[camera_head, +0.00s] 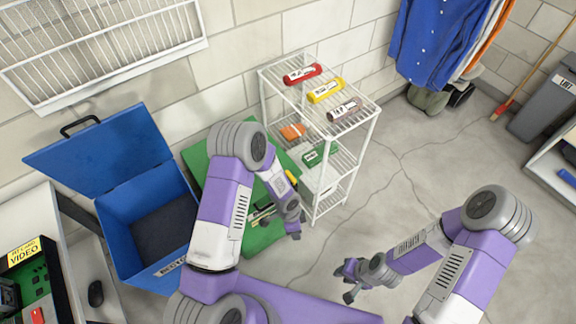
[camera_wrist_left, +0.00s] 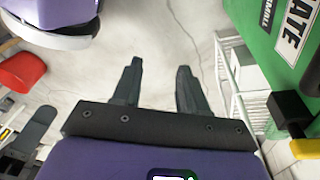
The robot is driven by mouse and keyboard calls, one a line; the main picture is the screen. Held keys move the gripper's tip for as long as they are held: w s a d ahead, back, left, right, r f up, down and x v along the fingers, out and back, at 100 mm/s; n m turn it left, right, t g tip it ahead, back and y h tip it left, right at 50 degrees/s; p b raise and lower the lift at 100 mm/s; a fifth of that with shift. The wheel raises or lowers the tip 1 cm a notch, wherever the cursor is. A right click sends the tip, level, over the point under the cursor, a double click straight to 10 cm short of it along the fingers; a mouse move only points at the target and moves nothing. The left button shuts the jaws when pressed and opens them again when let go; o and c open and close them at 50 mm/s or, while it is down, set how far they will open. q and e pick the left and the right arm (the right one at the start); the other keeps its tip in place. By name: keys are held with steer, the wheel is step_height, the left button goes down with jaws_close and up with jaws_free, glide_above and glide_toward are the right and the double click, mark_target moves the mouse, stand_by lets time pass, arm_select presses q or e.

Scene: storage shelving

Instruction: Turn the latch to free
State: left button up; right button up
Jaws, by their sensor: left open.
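A black fitting with a yellow part, which looks like the latch (camera_wrist_left: 290,112), is on a green panel (camera_wrist_left: 262,22) at the right edge of the left wrist view. Its yellow end is cut off by the frame. The green panel also shows in the head view (camera_head: 194,160), partly behind my left arm. My left gripper (camera_wrist_left: 157,82) has its two dark fingers apart with nothing between them. It is to the left of the latch in the wrist view, not touching it. My right gripper (camera_head: 346,281) is over the floor, fingers apart and empty, away from the panel.
A white wire rack (camera_head: 350,160) with red, yellow and grey cylinders on top stands close beyond my left gripper. An open blue box (camera_head: 118,250) is at left. Concrete floor (camera_head: 400,180) is free to the right. A red round thing (camera_wrist_left: 22,72) is at left in the wrist view.

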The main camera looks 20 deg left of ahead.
arm_select(q)
steer(key=w+a+r+m+t+y+p, duration=0.1)
steer(key=w+a+r+m+y+p, duration=0.15)
steer(key=w+r+m, duration=0.55)
steer(key=m+t+y+p, duration=0.2)
steer(key=m+y+p, duration=0.1)
steer(key=m, duration=0.1)
glide_toward(291, 176)
steer(key=f, duration=0.1)
steer(key=b+x, duration=0.1)
steer(key=x, duration=0.5)
steer(key=shift+w+a+b, duration=0.1)
steer(key=shift+b, duration=0.3)
steer(key=shift+w+a+f, duration=0.2)
steer(key=shift+f, duration=0.45)
arm_select(e)
steer(key=shift+r, duration=2.75)
arm_select(q)
steer(key=shift+c, duration=0.4)
jaws_close()
